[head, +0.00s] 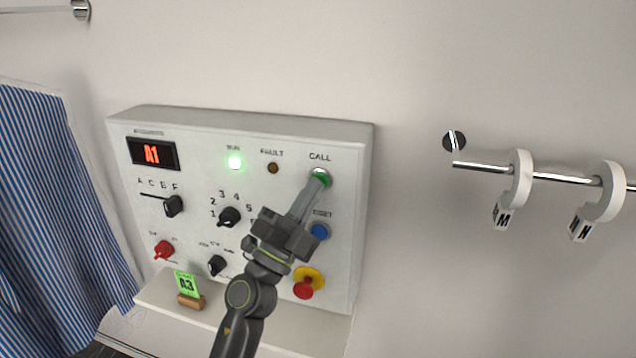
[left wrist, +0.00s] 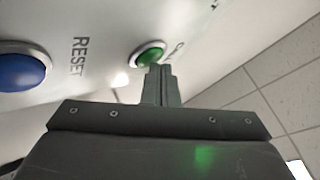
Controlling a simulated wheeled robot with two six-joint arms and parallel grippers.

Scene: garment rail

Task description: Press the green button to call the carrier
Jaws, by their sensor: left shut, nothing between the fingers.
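The green CALL button (head: 320,178) is at the upper right of the white control panel (head: 345,240). My left gripper (head: 318,182) is shut and empty, and its fingertips lie over the lower part of the button in the head view. In the left wrist view the green button (left wrist: 151,57) shows just beyond the shut fingertips (left wrist: 160,68). I cannot tell whether the tips touch it or whether it is pushed in. My right gripper is not in view.
A blue RESET button (head: 319,232) and a red emergency knob (head: 304,289) on yellow sit below the green button. A green A3 card (head: 186,284) stands on the ledge. A rail (head: 480,167) with M and N tags is at right; striped cloth (head: 50,200) hangs at left.

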